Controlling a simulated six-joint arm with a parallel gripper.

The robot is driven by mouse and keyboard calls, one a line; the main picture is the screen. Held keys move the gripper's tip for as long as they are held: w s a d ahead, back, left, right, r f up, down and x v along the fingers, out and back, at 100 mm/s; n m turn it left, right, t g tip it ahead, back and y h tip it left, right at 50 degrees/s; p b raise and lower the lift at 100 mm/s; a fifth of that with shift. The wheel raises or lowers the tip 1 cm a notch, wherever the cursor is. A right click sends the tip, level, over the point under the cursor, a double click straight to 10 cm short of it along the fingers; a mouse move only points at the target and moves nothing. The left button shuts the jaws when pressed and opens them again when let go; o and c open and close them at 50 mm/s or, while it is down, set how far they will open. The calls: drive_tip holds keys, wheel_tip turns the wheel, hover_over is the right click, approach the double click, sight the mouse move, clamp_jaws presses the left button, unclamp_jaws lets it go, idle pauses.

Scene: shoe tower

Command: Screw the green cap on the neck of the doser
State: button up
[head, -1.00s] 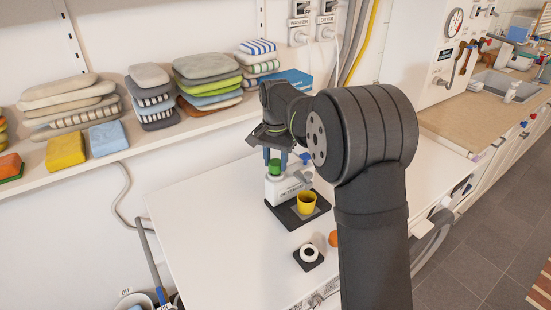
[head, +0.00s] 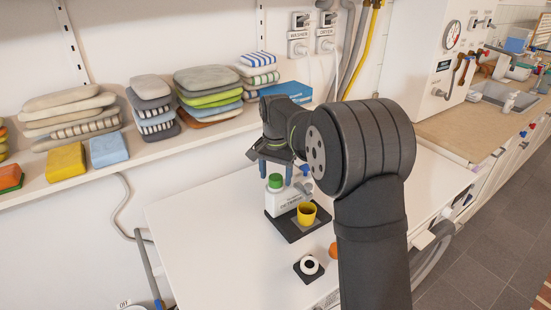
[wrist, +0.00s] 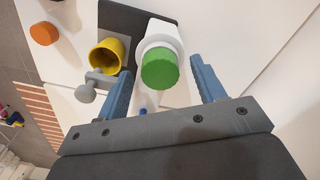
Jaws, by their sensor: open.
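The green cap (head: 275,181) sits on top of the white doser (head: 285,200), over its neck. How far it is screwed down I cannot tell. In the wrist view the green cap (wrist: 159,69) lies between the two blue fingers, with a gap on each side, and the white doser (wrist: 162,34) shows behind it. My gripper (head: 276,172) is open above the doser and holds nothing. In the wrist view my gripper (wrist: 162,86) shows both fingers spread wide.
A yellow cup (head: 307,213) stands beside the doser on a dark base (head: 282,224). A grey ball-ended knob (wrist: 88,94) is close to the left finger in the wrist view. A white ring-shaped item (head: 309,265) and an orange object (wrist: 44,33) lie nearby. The left tabletop is clear.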

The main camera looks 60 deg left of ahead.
sight(275, 177)
wheel_tip(275, 177, up, 17)
idle(0.4)
idle(0.8)
wheel_tip(275, 177, down, 18)
drive_tip(key=shift+r, duration=0.5)
